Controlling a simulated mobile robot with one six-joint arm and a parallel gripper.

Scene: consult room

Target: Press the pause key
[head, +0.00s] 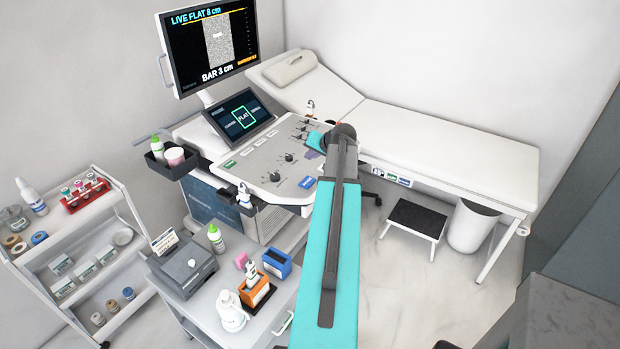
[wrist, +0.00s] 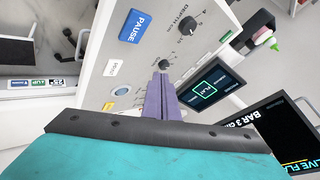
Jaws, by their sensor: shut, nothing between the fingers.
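The pause key (wrist: 135,26) is a blue rectangular key with white PAUSE lettering, at the top of the wrist view. In the head view a blue key (head: 307,182) sits at the console's front right edge, its label too small to read. My gripper (wrist: 160,80) shows as purple fingers, shut and empty, over the console panel. In the wrist view its tips are below the pause key and apart from it, near a dark knob (wrist: 165,63). In the head view my arm hides most of the gripper; a little purple (head: 313,155) shows beside it.
The console (head: 250,178) also bears a DEPTH knob (wrist: 188,25), a white key (wrist: 114,68) and a round button (wrist: 122,90). A touch panel (head: 240,113) reads FLAT; the monitor (head: 185,50) above reads LIVE FLAT 8 cm. A couch (head: 440,140) stands right, a loaded cart (head: 200,305) in front.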

